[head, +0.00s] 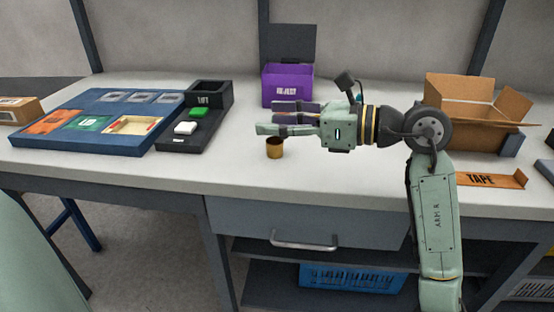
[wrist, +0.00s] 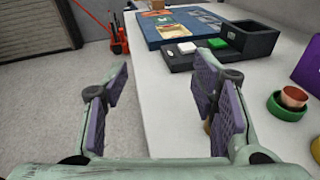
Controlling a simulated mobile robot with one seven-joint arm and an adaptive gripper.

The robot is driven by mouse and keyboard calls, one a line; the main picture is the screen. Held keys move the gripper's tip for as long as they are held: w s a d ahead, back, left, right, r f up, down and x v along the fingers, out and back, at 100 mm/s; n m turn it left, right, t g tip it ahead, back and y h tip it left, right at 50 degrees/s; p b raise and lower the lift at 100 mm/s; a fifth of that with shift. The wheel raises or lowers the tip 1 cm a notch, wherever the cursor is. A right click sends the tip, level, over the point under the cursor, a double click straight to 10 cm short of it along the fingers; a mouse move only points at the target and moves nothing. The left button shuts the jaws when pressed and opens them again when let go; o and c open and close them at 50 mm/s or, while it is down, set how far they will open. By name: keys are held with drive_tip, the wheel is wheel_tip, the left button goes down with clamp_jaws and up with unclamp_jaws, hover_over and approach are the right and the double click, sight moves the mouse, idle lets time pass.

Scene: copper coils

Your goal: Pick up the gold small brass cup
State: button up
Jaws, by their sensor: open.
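The small brass cup (head: 275,149) is gold and stands upright on the white bench, near its front edge. My gripper (head: 270,118) points left in the head view, with its fingers just above and behind the cup in the picture. I cannot tell the exact gap. In the wrist view my gripper (wrist: 162,82) is open, with nothing between its two purple-padded fingers. A small gold patch (wrist: 207,126) beside the right finger looks like the cup, mostly hidden by that finger.
A green bowl with a copper-coloured cup (wrist: 294,96) stands to the right in the wrist view. A purple bin (head: 288,85) is behind. A blue tray board (head: 75,140) and black button box (head: 180,143) lie left. A cardboard box (head: 465,115) stands right.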

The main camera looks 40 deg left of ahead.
drive_tip(key=w+d+f+t, duration=0.1)
drive_tip(key=w+f, duration=0.1)
drive_tip(key=w+d+f+m+t+h, duration=0.1)
drive_tip(key=w+d, duration=0.1)
drive_tip(key=w, duration=0.1)
drive_tip(key=w+d+f+m+t+h, duration=0.1)
drive_tip(key=w+f, duration=0.1)
drive_tip(key=w, duration=0.1)
drive_tip(key=shift+d+f+t, duration=0.25)
drive_tip(key=shift+f+t, duration=0.1)
drive_tip(key=shift+t, duration=0.05)
approach(269, 142)
drive_tip(key=shift+w+a+f+p, duration=0.15)
drive_tip(key=shift+a+f+p, duration=0.15)
drive_tip(key=shift+a, duration=0.2)
drive_tip(key=x, duration=0.2)
drive_tip(key=p+x, duration=0.1)
drive_tip(key=x, duration=0.1)
drive_tip(key=shift+s+a, duration=0.25)
drive_tip(key=shift+a, duration=0.15)
drive_tip(key=shift+a+f, duration=0.3)
drive_tip(key=shift+a, duration=0.15)
drive_tip(key=shift+c, duration=0.5)
drive_tip(key=c, duration=1)
drive_tip(key=shift+r, duration=0.1)
